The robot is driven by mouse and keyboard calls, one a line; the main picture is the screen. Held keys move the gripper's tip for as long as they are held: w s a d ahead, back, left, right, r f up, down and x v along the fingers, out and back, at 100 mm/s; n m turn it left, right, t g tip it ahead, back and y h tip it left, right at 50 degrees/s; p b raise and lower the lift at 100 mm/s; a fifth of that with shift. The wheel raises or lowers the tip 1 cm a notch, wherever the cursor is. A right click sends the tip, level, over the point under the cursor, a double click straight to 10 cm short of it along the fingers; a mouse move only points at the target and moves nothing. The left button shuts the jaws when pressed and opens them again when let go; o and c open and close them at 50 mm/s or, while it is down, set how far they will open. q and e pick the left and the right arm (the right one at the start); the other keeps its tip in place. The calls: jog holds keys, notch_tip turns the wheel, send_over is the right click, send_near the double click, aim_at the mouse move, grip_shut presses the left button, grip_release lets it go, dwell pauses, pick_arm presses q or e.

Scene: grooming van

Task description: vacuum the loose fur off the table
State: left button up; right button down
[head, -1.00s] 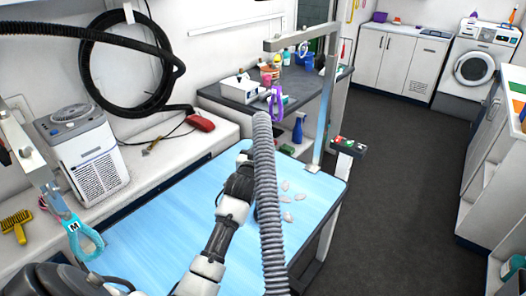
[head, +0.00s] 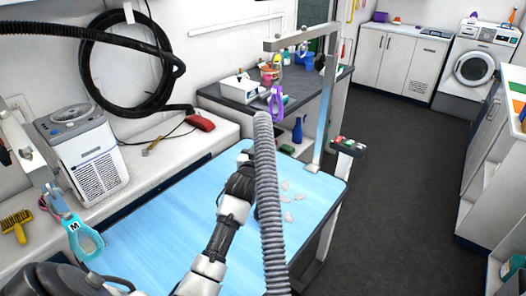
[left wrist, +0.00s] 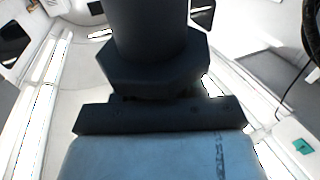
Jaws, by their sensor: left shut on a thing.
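The blue grooming table (head: 160,215) fills the lower middle of the head view. Several small pale tufts of loose fur (head: 288,217) lie on its right part, just right of a grey ribbed hose (head: 268,200). My left gripper (head: 245,160) is over the table's far middle, left of the fur. It is shut on the vacuum's dark nozzle, and the hose hides part of it. In the left wrist view the black nozzle (left wrist: 150,45) has a collar and a wide flat head, with a pale blue surface beyond. I cannot tell whether the head touches the table. My right gripper is out of view.
A grey post (head: 325,100) with an overhead arm and a hanging purple loop (head: 276,103) stands at the table's far right corner. The dark floor (head: 410,190) at right is clear.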

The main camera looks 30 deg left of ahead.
pick_arm(q)
jog(key=w+d+b, duration=0.1)
jog(key=w+d, duration=0.3)
jog(key=d, duration=0.2)
jog(key=shift+w+d+r+b, duration=0.2)
jog(key=shift+w+b, duration=0.1)
jog(key=shift+w, duration=0.1)
jog(key=shift+w+a+f, duration=0.1)
dwell(1.0)
jog(key=w+a+b, duration=0.3)
jog(key=w+a, duration=0.1)
jog(key=w, duration=0.2)
jog(key=shift+a+b, duration=0.2)
jog(key=shift+b, duration=0.1)
jog(key=shift+w+d, duration=0.1)
jog(key=shift+w, duration=0.1)
dwell(1.0)
